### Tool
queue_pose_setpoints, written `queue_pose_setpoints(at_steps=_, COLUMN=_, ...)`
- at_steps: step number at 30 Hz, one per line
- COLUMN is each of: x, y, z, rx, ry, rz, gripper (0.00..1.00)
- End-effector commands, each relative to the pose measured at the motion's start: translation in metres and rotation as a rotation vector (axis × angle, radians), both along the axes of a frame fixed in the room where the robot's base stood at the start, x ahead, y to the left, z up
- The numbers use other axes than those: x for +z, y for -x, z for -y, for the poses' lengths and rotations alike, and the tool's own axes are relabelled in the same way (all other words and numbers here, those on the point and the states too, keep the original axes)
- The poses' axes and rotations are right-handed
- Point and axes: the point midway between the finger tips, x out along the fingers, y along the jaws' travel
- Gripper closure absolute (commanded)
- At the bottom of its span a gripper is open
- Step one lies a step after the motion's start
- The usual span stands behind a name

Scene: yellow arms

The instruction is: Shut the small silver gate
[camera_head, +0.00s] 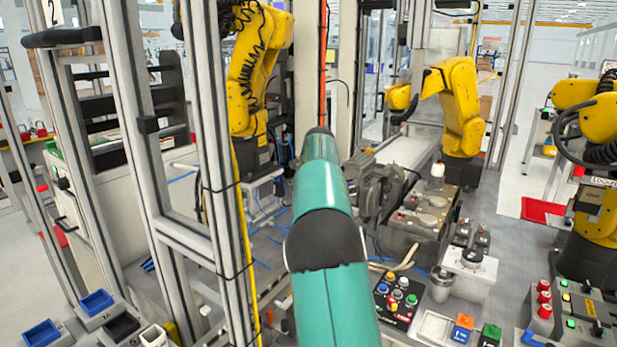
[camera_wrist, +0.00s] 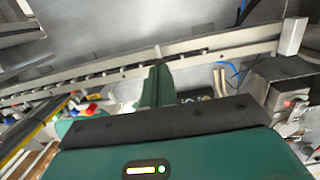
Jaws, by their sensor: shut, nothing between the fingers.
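Silver aluminium framing (camera_head: 200,170) stands upright at the left of the head view, with tall posts and short crossbars. It looks like the gate's framing, but I cannot tell which panel is the small gate or how far it stands open. My teal arm reaches forward through the middle of the head view and hides its own end. In the wrist view my gripper (camera_wrist: 160,78) shows as a narrow green finger beyond a dark bar, shut and empty. A long silver rail (camera_wrist: 110,75) runs across behind it. I cannot tell whether the fingertip touches the rail.
Yellow robot arms stand at the back left (camera_head: 253,75), back right (camera_head: 458,100) and right edge (camera_head: 597,150). A button panel (camera_head: 397,300) and blue bins (camera_head: 97,302) are in front. Grey machinery (camera_head: 375,185) stands just right of my arm.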

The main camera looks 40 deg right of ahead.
Motion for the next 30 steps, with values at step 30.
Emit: queue_pose_setpoints(at_steps=30, x=0.107, y=0.008, z=0.001, rx=0.002, ry=0.000, rz=0.000, gripper=1.00)
